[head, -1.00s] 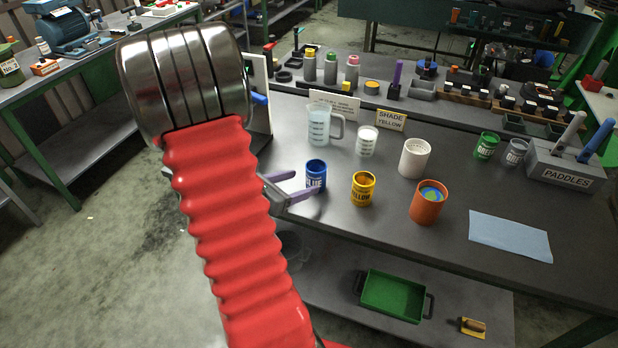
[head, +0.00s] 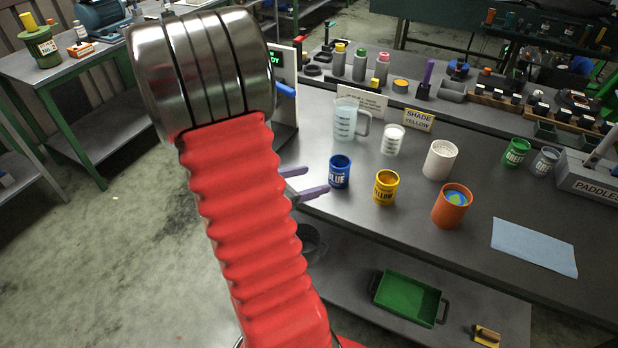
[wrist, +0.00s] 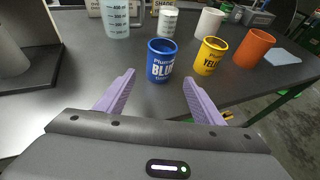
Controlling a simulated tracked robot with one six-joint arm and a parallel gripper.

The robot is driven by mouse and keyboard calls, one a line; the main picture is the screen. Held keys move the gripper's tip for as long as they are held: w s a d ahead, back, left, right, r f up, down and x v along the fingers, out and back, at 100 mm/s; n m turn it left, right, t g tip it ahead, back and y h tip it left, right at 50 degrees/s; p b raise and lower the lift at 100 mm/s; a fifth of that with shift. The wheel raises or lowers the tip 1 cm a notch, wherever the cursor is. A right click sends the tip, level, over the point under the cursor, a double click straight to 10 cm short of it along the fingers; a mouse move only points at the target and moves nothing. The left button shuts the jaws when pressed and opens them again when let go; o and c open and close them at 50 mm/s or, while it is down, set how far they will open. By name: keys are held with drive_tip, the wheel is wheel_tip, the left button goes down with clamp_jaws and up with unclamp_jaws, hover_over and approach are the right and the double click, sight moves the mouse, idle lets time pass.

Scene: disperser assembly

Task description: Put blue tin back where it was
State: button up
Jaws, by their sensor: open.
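The blue tin (head: 340,172) stands upright on the bench, left of the yellow tin (head: 385,188). In the wrist view the blue tin (wrist: 161,61) is ahead of my gripper (wrist: 158,85), roughly in line with the gap between the purple fingers. My gripper is open and empty. In the head view my gripper (head: 311,182) is just left of the blue tin, partly hidden behind my red arm. The blue tin appears clear of the fingers.
Behind stand a clear measuring jug (head: 346,120) and a small white cup (head: 393,140). To the right are a white cup (head: 440,160), an orange cup (head: 450,208), a green tin (head: 516,153) and a blue cloth (head: 534,247). A green tray (head: 408,297) sits on the lower shelf.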

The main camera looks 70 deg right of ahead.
drive_tip(key=shift+w, duration=0.1)
drive_tip(key=w+a+r+m+t+y, duration=0.4)
drive_tip(key=a+r, duration=0.1)
drive_tip(key=a, duration=0.9)
drive_tip(key=w+a+r+m+t+y, duration=0.4)
drive_tip(key=a+r, duration=0.1)
drive_tip(key=a, duration=1)
drive_tip(key=w+a+r+m+t+y, duration=0.3)
drive_tip(key=a+r, duration=0.3)
drive_tip(key=a, duration=0.8)
drive_tip(key=shift+w+a+m+t+y, duration=0.3)
drive_tip(key=shift+w+m+t+y, duration=0.1)
drive_tip(key=shift+w+m, duration=0.3)
drive_tip(key=shift+s, duration=0.1)
drive_tip(key=shift+c, duration=0.6)
